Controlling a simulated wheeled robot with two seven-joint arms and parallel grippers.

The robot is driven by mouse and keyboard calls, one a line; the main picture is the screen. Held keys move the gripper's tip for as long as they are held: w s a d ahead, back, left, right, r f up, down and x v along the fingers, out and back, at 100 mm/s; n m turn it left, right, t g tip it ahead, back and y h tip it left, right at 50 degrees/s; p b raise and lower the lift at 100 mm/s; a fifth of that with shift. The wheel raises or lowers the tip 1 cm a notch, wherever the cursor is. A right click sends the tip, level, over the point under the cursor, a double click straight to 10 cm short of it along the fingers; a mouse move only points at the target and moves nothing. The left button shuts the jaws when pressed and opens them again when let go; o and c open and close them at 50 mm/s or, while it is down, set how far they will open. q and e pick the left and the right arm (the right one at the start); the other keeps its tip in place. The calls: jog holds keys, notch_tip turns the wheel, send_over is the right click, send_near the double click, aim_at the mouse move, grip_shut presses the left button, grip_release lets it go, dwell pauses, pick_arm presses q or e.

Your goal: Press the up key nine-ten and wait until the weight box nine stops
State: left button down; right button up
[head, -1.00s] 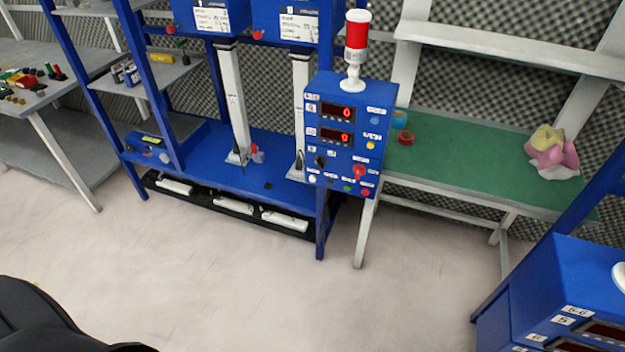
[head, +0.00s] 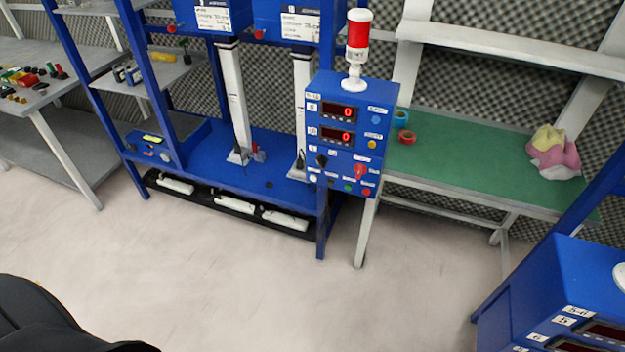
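A blue control box (head: 345,132) with two red digit displays, each reading 0, stands on the blue frame. Its lower part has a dark switch, a red knob (head: 360,172) and several small coloured buttons (head: 348,187); their labels are too small to read. A red and white signal lamp (head: 358,45) stands on top. Left of it, two blue weight boxes (head: 288,22) with white labels sit above white columns, cut off by the top edge; I cannot read which one is nine. Neither gripper is in view.
A green-topped table (head: 450,165) with tape rolls (head: 406,137) and a pink and yellow bundle (head: 553,152) stands to the right. Another blue control box (head: 565,300) is at the lower right. A grey table (head: 60,90) with small parts is at left. The pale floor (head: 240,290) in front is clear.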

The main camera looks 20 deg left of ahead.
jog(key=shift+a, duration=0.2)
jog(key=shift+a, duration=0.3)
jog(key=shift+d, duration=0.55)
